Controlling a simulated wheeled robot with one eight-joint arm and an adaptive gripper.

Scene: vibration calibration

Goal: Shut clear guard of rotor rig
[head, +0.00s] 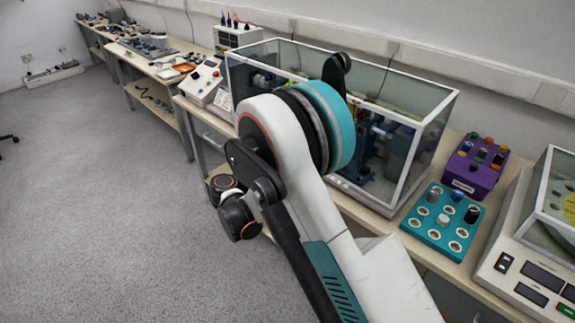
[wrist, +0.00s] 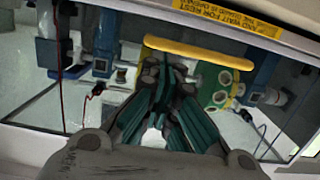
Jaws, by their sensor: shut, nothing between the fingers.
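The rotor rig's clear guard (head: 425,122) is a long, glass-like box with a white frame on the bench, partly hidden by my arm. Blue rig parts (head: 378,150) show through it. In the wrist view, a yellow bar (wrist: 198,53) runs across just beyond my gripper (wrist: 166,72), whose fingers are shut and empty. I cannot tell whether the fingertips touch the bar. A yellow warning label (wrist: 228,16) sits on the pale edge above it. My gripper is hidden in the head view. How far open the guard stands is unclear.
Right of the rig are a purple box (head: 474,167) with knobs, a teal tray (head: 463,239) with round sockets, and a cream instrument (head: 507,262). A white control box (head: 201,82) stands to the left. The grey floor (head: 100,190) at left is open.

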